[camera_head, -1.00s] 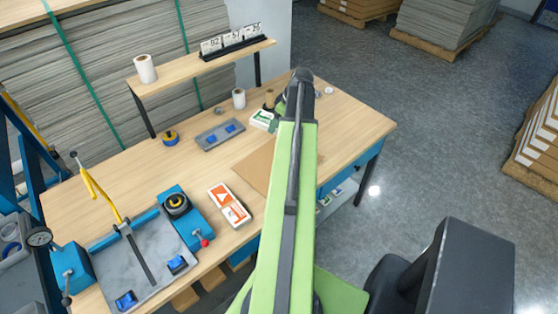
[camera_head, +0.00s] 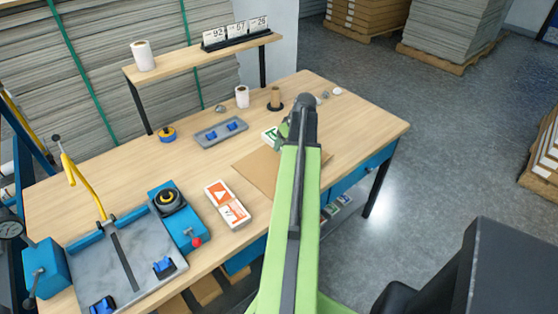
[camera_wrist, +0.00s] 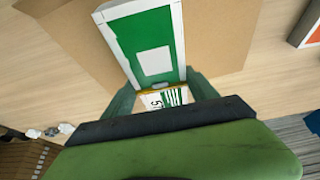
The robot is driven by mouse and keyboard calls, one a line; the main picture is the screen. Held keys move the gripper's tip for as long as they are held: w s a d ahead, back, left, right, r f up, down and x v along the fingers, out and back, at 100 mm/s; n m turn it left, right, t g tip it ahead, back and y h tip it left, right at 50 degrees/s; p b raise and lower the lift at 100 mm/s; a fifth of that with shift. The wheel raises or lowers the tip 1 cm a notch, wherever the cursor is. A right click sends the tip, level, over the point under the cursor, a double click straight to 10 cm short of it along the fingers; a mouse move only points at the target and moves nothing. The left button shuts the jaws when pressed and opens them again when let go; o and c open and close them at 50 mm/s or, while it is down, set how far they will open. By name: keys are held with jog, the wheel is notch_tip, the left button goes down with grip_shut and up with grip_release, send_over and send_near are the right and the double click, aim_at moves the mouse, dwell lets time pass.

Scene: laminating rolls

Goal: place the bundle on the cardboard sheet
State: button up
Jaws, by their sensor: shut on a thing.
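A green and white bundle (camera_wrist: 150,45) is between the fingers of my gripper (camera_wrist: 162,92) in the wrist view, and its near end shows white with green print. The gripper is shut on it. The brown cardboard sheet (camera_wrist: 215,35) lies on the table behind and around the bundle in that view. I cannot tell whether the bundle touches the sheet. In the head view the bundle (camera_head: 269,134) shows at the left of my arm's end, by the far edge of the cardboard sheet (camera_head: 252,172). My arm covers part of the sheet and most of the gripper there.
An orange and white bundle (camera_head: 228,204) lies left of the sheet. A grey tray (camera_head: 221,131), a white roll (camera_head: 242,97) and a brown roll on a dark base (camera_head: 275,98) stand farther back. A grey cutting board (camera_head: 130,260) fills the front left. The table's right end is mostly clear.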

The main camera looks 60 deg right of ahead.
aim_at(279, 158)
jog(key=shift+w+a+f+b, duration=0.2)
jog(key=shift+w+f, duration=0.2)
jog(key=shift+w, duration=0.25)
jog(key=shift+w+a+f+b, duration=0.2)
jog(key=shift+w+f, duration=0.2)
jog(key=shift+w, duration=0.2)
notch_tip(279, 158, down, 4)
jog(key=b, duration=0.4)
jog(key=shift+f, duration=0.15)
jog(key=shift+r, duration=0.2)
jog(key=shift+f, duration=0.1)
jog(key=o, duration=1.3)
jog(key=shift+f, duration=0.1)
jog(key=o, duration=0.4)
jog(key=shift+o, duration=0.2)
